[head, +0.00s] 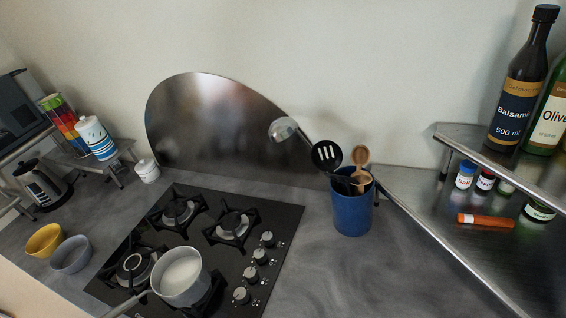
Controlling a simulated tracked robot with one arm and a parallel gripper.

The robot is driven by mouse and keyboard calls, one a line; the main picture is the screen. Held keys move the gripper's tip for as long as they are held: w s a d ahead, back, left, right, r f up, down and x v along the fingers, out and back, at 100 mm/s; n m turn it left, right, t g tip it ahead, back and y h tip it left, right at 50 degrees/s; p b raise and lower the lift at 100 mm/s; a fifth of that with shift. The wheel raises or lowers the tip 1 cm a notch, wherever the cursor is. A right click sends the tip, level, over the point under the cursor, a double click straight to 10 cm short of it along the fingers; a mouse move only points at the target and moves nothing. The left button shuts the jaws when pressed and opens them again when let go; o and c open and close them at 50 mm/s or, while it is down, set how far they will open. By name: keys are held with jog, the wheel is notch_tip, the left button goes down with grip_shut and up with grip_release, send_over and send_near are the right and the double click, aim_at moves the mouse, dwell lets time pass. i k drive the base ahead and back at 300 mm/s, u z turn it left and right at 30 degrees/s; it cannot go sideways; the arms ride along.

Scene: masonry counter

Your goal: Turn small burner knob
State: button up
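A black gas cooktop (277,222) with several burners is set in the grey counter. A column of silver knobs runs along its right side: the far knob (267,239), the second knob (260,256), the third knob (251,274) and the near knob (241,295). I cannot tell which knob belongs to the small burner. A smaller-looking burner (178,209) sits at the far left and another burner (233,224) at the far right. My gripper is not in view.
A blue utensil holder (352,213) with ladle and spoons stands right of the cooktop. A metal shelf (470,140) with bottles is at right. A yellow bowl (44,241) and grey bowl (71,255) sit at left. The counter right of the knobs is clear.

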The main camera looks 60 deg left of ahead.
aim_at(242, 296)
jog(key=z, duration=0.2)
jog(key=k, duration=1)
jog(key=u, duration=1.8)
jog(key=i, duration=1)
jog(key=z, duration=0.05)
